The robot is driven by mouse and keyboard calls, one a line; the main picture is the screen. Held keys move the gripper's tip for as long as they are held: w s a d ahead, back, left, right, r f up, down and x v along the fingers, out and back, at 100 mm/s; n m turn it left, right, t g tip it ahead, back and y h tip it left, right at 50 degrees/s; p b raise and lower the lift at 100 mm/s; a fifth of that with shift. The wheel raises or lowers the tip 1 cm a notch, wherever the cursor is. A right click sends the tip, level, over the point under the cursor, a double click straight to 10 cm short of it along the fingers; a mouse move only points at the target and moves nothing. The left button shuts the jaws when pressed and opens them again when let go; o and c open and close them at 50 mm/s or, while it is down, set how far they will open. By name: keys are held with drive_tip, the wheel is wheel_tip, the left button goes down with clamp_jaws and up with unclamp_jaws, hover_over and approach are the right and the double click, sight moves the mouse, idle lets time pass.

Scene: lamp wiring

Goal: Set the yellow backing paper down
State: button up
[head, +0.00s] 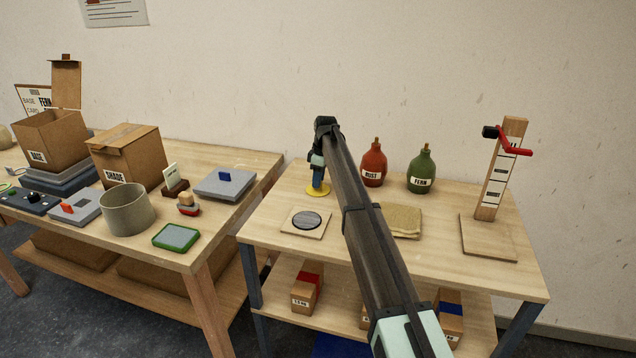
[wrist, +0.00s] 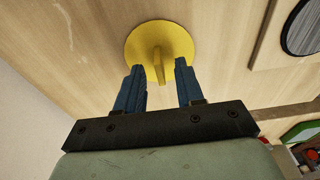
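The yellow backing paper (head: 313,192) is a round disc at the back left of the right-hand table. It appears to lie flat on the wood. In the wrist view the yellow backing paper (wrist: 178,38) shows a small upright tab at its middle. My gripper (head: 318,182) points down over the disc. In the wrist view the blue fingers of my gripper (wrist: 159,68) are apart, one on each side of the tab, with a visible gap on both sides. I cannot tell exactly how high the fingertips are above the disc.
A square board with a dark grey disc (head: 306,222) lies just in front. A red bottle (head: 373,165) and a green bottle (head: 421,170) stand to the right. A tan cloth (head: 403,221) lies beyond my arm. A wooden stand with a red crank (head: 493,190) is far right.

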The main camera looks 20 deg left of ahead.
wheel_tip(320, 180, up, 11)
drive_tip(key=d, duration=0.1)
drive_tip(key=shift+d+f, duration=0.15)
drive_tip(key=shift+f, duration=0.05)
